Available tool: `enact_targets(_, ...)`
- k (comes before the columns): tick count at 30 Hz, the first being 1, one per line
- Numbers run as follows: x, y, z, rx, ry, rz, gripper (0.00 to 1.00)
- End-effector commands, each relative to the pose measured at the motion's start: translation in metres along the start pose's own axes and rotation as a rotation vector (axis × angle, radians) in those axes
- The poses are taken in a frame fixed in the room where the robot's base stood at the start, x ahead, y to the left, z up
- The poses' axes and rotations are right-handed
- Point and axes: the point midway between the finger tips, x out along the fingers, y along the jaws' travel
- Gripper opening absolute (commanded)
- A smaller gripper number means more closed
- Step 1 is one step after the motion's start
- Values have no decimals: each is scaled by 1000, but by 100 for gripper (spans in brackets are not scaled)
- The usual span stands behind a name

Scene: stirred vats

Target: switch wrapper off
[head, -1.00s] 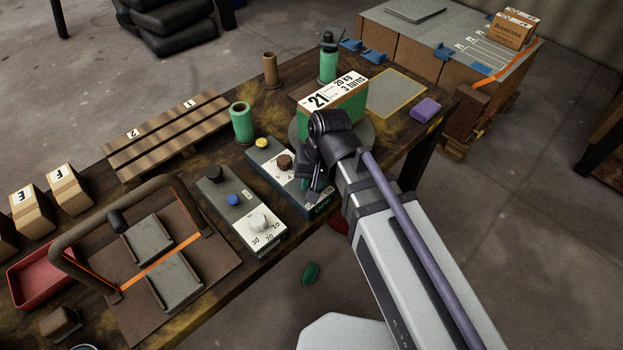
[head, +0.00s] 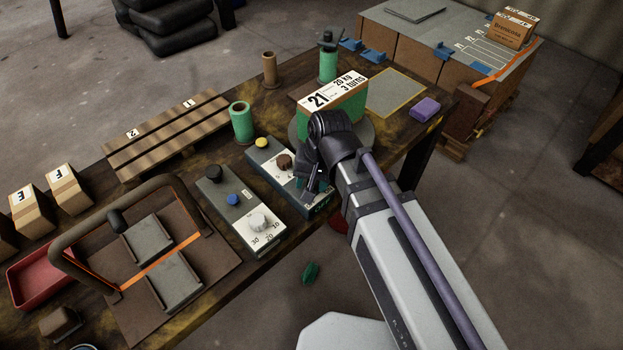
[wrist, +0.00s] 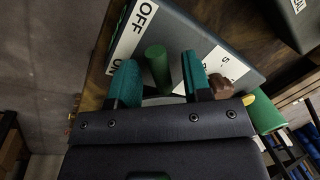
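The wrapper's control box (head: 258,156) stands near the table's front edge, with a yellow button (head: 262,143) and a brown knob (head: 284,162). In the wrist view its panel (wrist: 205,48) carries an OFF label (wrist: 143,20) and an upright green cylindrical handle (wrist: 157,68). My gripper (wrist: 159,82) has its two teal fingertips apart, one on each side of the green handle, with gaps visible. It is open. In the head view my gripper (head: 318,182) is over the box's near end and hides the handle. The wrapper's turntable (head: 367,134) carries a green-wrapped carton (head: 345,108) labelled 21.
A second grey control box (head: 222,192) with a blue button and white dial stands close on the left. A hinged brown frame (head: 165,185) stands farther left. A green roll (head: 241,122) is behind. A green object (head: 310,272) lies on the floor.

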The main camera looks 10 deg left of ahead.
Motion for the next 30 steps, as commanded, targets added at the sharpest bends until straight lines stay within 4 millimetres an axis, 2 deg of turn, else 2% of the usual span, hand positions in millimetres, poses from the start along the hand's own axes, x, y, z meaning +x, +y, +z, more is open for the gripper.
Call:
enact_targets(6,-1,0,0,0,0,0,45)
enact_targets(10,-13,-1,0,0,0,0,45)
enact_targets(14,-41,-2,0,0,0,0,45)
enact_targets(18,-78,-3,0,0,0,0,45)
enact_targets(22,-104,-2,0,1,0,0,45)
enact_targets(25,-111,-1,0,0,0,0,45)
enact_targets(30,-108,0,0,0,0,0,45)
